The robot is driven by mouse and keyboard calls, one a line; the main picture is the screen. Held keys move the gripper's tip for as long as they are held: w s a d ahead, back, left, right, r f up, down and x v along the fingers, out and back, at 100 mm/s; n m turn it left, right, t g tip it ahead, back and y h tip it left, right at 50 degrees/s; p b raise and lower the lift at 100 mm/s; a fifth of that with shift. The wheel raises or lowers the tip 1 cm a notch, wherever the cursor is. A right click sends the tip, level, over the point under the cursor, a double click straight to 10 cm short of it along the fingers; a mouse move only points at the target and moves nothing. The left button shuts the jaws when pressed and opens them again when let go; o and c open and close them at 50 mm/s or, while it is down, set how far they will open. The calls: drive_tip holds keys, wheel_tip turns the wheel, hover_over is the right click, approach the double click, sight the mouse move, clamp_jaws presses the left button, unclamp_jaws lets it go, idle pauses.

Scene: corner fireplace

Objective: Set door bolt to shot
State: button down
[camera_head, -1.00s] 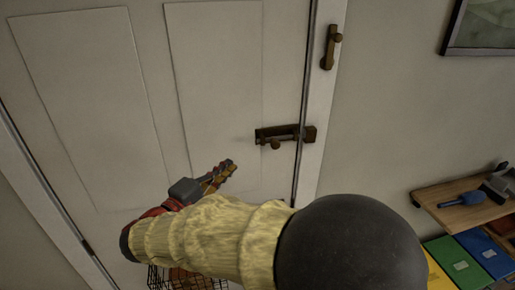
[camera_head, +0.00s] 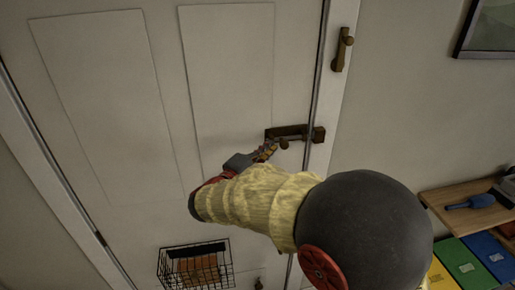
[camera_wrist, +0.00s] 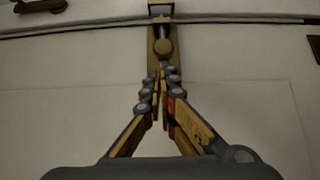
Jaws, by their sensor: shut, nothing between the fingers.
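The dark brass door bolt (camera_head: 293,131) lies horizontally on the white door, near its right edge. Its keeper (camera_head: 319,134) is on the frame across the gap. The bolt's round knob (camera_head: 284,143) hangs below the bar. In the wrist view the bolt (camera_wrist: 154,70) runs up the picture, with the knob (camera_wrist: 163,47) just beyond my fingertips. My gripper (camera_head: 270,147) is shut and empty, just left of the knob; it also shows in the wrist view (camera_wrist: 161,80). I cannot tell whether it touches the knob or whether the bar enters the keeper.
A brass latch (camera_head: 342,48) sits on the frame above right. A wire basket (camera_head: 196,264) hangs low on the door. A wooden shelf (camera_head: 468,214) with a blue-handled tool (camera_head: 470,202) and coloured folders (camera_head: 460,262) stand at right. The door around the bolt is clear.

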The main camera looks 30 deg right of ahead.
sight(282, 145)
drive_tip(key=shift+d, duration=0.2)
drive_tip(key=d+b, duration=0.1)
drive_tip(key=d, duration=0.1)
drive_tip(key=s+d+b, duration=0.1)
drive_tip(key=d+b, duration=0.1)
drive_tip(key=shift+s+f, duration=0.1)
idle(0.3)
drive_tip(key=shift+a, duration=0.1)
